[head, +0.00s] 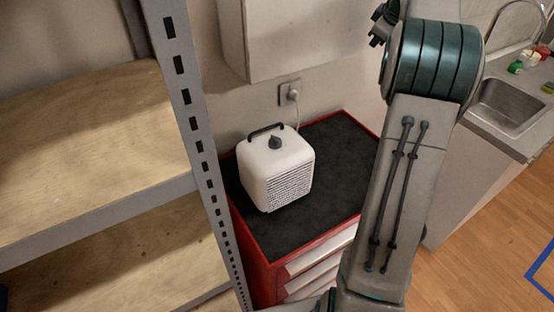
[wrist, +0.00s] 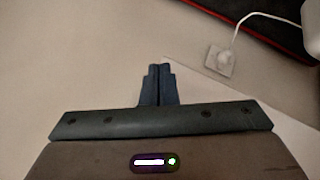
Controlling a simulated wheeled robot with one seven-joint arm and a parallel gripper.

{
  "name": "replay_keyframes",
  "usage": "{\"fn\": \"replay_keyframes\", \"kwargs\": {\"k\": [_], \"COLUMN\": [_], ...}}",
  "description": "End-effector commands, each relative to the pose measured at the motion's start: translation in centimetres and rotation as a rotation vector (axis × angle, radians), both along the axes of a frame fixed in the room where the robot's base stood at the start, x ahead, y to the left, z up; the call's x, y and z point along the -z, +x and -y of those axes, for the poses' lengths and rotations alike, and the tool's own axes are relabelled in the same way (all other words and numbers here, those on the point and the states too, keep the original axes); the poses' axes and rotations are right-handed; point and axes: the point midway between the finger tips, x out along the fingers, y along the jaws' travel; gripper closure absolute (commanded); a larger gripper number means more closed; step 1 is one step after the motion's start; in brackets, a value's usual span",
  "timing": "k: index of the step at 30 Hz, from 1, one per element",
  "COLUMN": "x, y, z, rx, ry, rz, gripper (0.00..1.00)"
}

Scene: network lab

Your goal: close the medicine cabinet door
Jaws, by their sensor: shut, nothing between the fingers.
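A pale, box-shaped wall cabinet (head: 310,40), which looks like the medicine cabinet, hangs at the top of the head view. Its upper part is cut off, and I cannot tell how far its door stands open. My gripper (wrist: 159,70) shows in the wrist view with its two dark fingers together and nothing between them. A pale surface with a slanting edge (wrist: 245,100) lies just right of the fingers; it may be part of the cabinet. I cannot tell whether the fingers touch anything.
A white heater (head: 277,170) stands on a red tool chest (head: 335,140) below the cabinet, its cord running to a wall outlet (head: 289,92). A metal shelf rack (head: 185,110) stands at left. A sink counter (head: 510,100) is at right, with open wood floor before it.

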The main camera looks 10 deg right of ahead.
Motion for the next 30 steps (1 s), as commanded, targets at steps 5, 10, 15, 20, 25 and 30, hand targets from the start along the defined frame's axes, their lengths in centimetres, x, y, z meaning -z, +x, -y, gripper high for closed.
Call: {"fn": "replay_keyframes", "kwargs": {"k": [5, 10, 15, 20, 25, 30], "x": [0.0, 0.0, 0.0, -0.2, -0.3, -0.4], "y": [1.6, 2.6, 3.2, 3.5, 3.7, 3.8], "z": [0.2, 0.0, -0.5, -1.0, -1.3, -1.6], "rx": [-0.099, -0.159, -0.190, -0.201, -0.205, -0.209], "ry": [0.000, 0.000, -0.001, -0.001, 0.000, 0.000], "rz": [0.000, -0.001, 0.003, 0.006, 0.010, 0.013], "gripper": [1.00, 1.00, 1.00, 1.00, 1.00, 1.00]}}
